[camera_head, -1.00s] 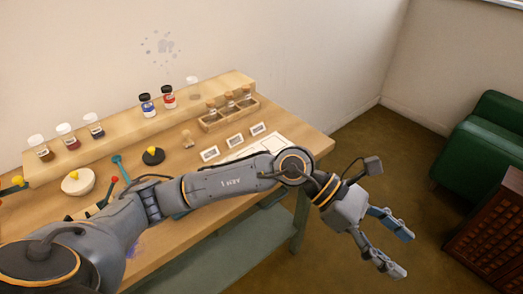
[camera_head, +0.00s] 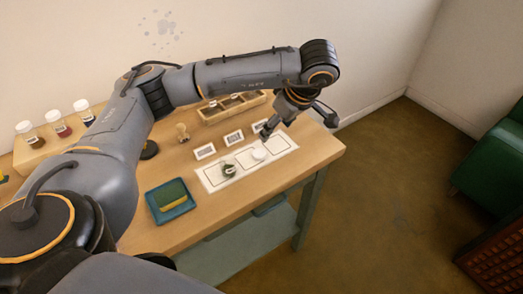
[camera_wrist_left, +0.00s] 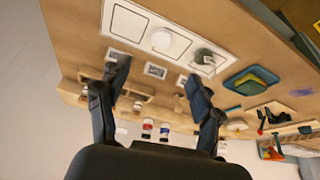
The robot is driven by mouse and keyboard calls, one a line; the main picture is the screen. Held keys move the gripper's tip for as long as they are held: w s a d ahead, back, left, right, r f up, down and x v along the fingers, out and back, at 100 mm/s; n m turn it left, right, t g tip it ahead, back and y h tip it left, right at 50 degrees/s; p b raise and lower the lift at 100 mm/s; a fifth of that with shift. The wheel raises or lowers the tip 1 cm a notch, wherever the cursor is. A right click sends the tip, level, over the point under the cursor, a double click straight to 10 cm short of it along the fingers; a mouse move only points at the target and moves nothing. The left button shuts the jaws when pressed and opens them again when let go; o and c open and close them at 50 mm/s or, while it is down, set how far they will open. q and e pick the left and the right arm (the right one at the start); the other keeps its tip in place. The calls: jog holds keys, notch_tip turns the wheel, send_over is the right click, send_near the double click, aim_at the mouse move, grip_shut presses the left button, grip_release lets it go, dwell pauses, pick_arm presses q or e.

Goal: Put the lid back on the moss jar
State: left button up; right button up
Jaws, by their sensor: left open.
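A small jar with dark green contents (camera_head: 229,169), which looks like the moss jar, is on the left part of a white mat (camera_head: 213,184). Its top shows no white lid. A white round lid (camera_head: 259,154) lies on the middle part of the mat. In the left wrist view the lid (camera_wrist_left: 161,38) and the jar (camera_wrist_left: 205,57) are side by side on the mat. My left gripper (camera_head: 297,122) is open and empty, above the table near the mat's far right edge; its fingers (camera_wrist_left: 157,82) are spread wide in the wrist view. My right gripper is out of view.
Three label cards (camera_head: 233,138) stand behind the mat, with a wooden rack (camera_head: 226,111) of bottles behind them. A yellow-green sponge lies on a blue tray (camera_head: 157,214) to the left. White-capped jars (camera_head: 57,122) stand on the ledge. The mat's right part is bare.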

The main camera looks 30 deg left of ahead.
pick_arm(q)
jog(key=p, duration=0.1)
send_near(260, 153)
jog(key=shift+x, duration=0.75)
jog(key=shift+w+a+f, duration=0.1)
jog(key=shift+a+f, duration=0.05)
jog(key=shift+f, duration=0.4)
jog(key=shift+a+f+p, duration=0.25)
jog(key=shift+f+p, duration=0.1)
jog(key=shift+p, duration=0.2)
jog(key=p+x, duration=0.1)
jog(key=x, duration=0.2)
jog(key=shift+a+f, duration=0.2)
jog(key=shift+f, duration=0.15)
jog(key=shift+a+f, duration=0.1)
jog(key=shift+f, duration=0.2)
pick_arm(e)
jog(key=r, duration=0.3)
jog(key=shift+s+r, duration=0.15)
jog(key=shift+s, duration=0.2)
pick_arm(q)
jog(key=c, duration=0.8)
